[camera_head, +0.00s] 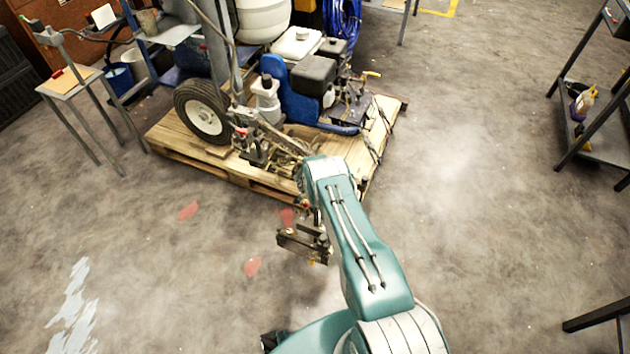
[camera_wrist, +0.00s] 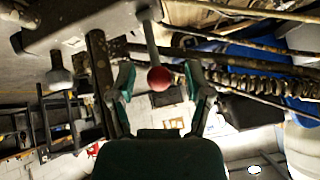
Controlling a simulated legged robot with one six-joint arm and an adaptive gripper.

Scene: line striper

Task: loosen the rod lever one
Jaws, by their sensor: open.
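The line striper (camera_head: 312,80) stands on a wooden pallet, with a blue frame, an engine and a black-tyred wheel. In the wrist view, a lever with a grey rod (camera_wrist: 150,40) and a red ball knob (camera_wrist: 159,78) hangs from a metal part at the top. I take it for the rod lever. My gripper (camera_wrist: 162,86) is open, one green finger on each side of the knob. The knob is between the fingers in the picture; I see no clear contact. In the head view my arm reaches to the pallet's front edge and hides the fingers.
The wooden pallet (camera_head: 205,167) lies under the striper. A dark metal bracket (camera_head: 305,245) sticks out beside my arm. In the wrist view a coil spring (camera_wrist: 265,86) and rods run close to the right finger. A shelf (camera_head: 605,135) stands at right; the floor between is clear.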

